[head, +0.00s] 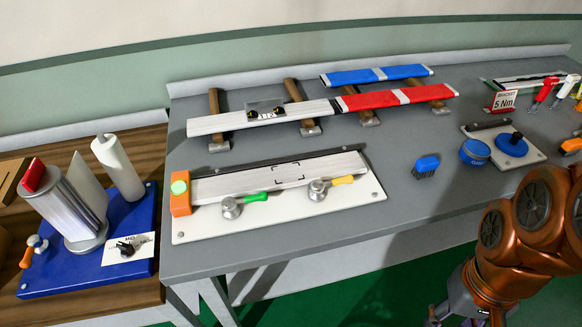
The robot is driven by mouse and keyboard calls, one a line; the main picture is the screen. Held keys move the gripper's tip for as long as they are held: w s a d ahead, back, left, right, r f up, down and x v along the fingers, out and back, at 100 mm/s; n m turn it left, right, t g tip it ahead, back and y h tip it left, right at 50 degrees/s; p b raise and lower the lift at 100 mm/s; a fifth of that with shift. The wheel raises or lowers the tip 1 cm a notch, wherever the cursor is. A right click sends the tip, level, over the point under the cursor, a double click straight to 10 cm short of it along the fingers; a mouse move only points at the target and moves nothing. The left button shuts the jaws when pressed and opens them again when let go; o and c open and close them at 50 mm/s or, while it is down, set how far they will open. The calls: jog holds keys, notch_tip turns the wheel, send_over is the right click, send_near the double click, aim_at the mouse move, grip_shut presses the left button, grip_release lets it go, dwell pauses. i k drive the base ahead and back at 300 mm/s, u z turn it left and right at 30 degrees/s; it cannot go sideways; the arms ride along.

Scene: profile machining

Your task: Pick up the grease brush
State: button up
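A short brush (425,166) with a blue top and dark bristles lies on the grey bench, right of the white clamping board; it looks like the grease brush. A round blue tin (474,152) stands just right of it, apart from it. My copper-coloured arm comes in at the lower right. Its end, my gripper (468,312), is low in front of the bench and cut off by the bottom edge. Its fingers are not clear, and it is well away from the brush.
The white board (280,223) carries a light profile and two clamps with green and yellow handles. Red (394,99) and blue (372,76) bars lie behind. A blue knob on a plate (536,157) is right of the tin. The bench around the brush is clear.

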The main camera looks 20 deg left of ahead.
aim_at(426, 167)
jog(key=k, duration=0.5)
jog(key=z, duration=0.85)
jog(key=i, duration=0.9)
jog(key=u, duration=2.5)
